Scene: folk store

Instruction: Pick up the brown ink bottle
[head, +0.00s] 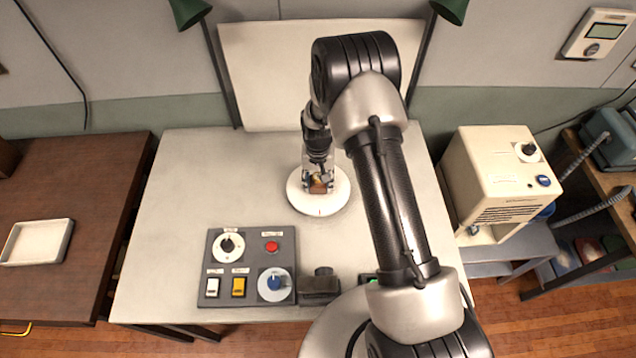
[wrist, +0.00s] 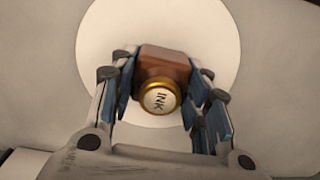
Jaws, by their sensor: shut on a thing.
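The brown ink bottle (wrist: 163,62) has a brown, square-edged body and a round gold-rimmed cap marked INK. In the wrist view it sits between the two blue-padded fingers of my gripper (wrist: 165,95), which is shut on it. In the head view the bottle (head: 318,186) shows small and brown at the tips of my gripper (head: 318,182), over the white round disc (head: 318,207) on the table. I cannot tell whether the bottle touches the disc or is slightly above it.
A grey control panel (head: 262,245) with knobs and buttons lies at the table's front. A small dark block (head: 320,286) is beside it. A cream machine (head: 495,180) stands to the right, and a white tray (head: 37,242) lies on the left brown table. The table's left part is clear.

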